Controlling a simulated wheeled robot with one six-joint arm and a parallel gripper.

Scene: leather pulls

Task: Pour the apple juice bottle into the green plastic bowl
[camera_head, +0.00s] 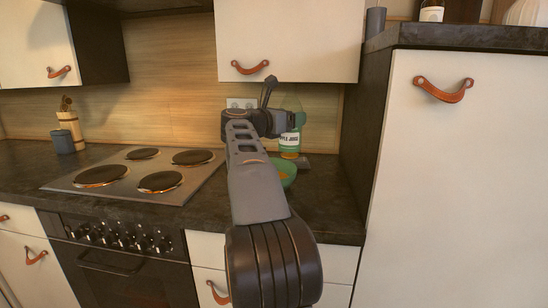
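The apple juice bottle (290,141) stands upright, or nearly so, at the back of the counter, right of the stove. Its label and yellowish lower part show; its upper part is partly hidden by my gripper. The green plastic bowl (289,168) is on the counter in front of the bottle, with its left part hidden behind my arm. My gripper (270,108) is at the bottle's upper left in the picture. Its fingers are mostly hidden, so I cannot tell whether it is open, shut or touching the bottle.
A stove (140,172) with several hotplates lies left of my arm. A tall cabinet (455,170) bounds the counter (335,215) on the right. An upper cabinet (290,35) hangs above.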

